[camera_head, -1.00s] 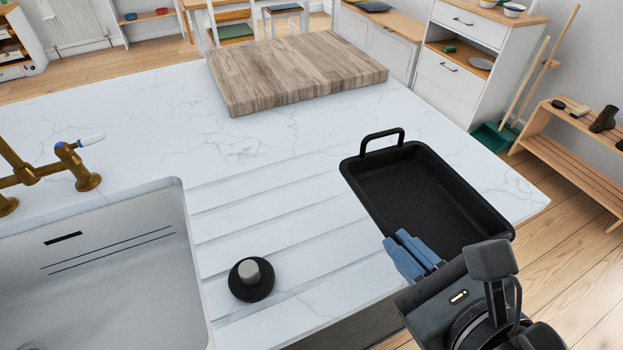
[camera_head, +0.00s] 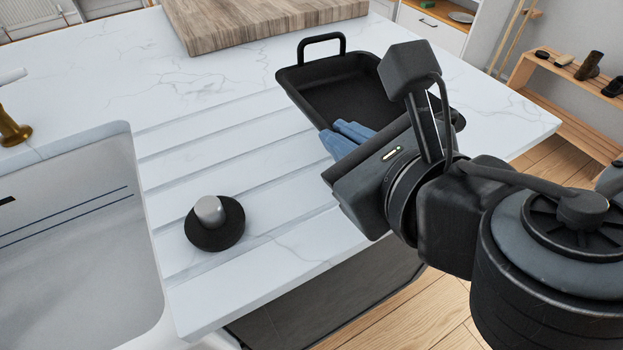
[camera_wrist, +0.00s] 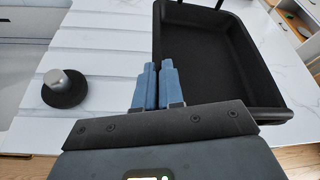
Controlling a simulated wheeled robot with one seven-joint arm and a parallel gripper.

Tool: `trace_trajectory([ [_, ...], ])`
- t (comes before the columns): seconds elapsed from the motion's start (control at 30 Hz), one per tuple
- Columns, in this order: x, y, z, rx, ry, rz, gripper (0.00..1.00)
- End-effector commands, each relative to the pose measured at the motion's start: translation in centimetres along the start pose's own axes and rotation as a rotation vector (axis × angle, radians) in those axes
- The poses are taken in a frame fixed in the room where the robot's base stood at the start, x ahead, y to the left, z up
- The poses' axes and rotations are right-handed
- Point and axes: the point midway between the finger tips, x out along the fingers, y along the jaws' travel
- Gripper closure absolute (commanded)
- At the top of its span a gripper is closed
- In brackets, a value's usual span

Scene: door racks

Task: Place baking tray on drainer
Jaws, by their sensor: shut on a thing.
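The black baking tray (camera_head: 335,92) has a loop handle at its far end. It is over the right part of the counter, beside the drainer grooves; whether it touches the counter I cannot tell. My gripper (camera_head: 345,138) has blue fingers and is shut on the tray's near left rim. The tray also shows in the wrist view (camera_wrist: 208,48), with the fingers (camera_wrist: 157,80) together at its left wall. The drainer (camera_head: 190,165) is a set of parallel grooves in the white marble counter, between sink and tray. The tray's near right part is hidden by my arm.
A black round plug with a grey knob (camera_head: 213,222) stands on the near grooves. A white sink (camera_head: 75,240) is at the left. A wooden board (camera_head: 255,22) lies at the back. The middle grooves are clear.

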Motion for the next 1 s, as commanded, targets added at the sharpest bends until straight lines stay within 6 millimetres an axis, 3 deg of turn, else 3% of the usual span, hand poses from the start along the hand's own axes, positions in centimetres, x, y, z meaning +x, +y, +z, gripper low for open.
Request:
trace_trajectory([
  [0.1,2.1,0.9,-0.6,-0.003,-0.005,-0.001,1.00],
  [0.33,4.6,1.8,-0.2,-0.001,-0.002,0.000,1.00],
  [0.5,5.2,2.1,-0.6,-0.001,-0.002,-0.001,1.00],
  [0.8,6.6,3.1,-3.8,0.000,-0.001,-0.001,1.00],
  [0.97,6.6,3.1,-3.8,-0.001,-0.003,-0.001,1.00],
  [1.0,6.6,3.1,-3.9,0.000,0.000,0.000,0.92],
])
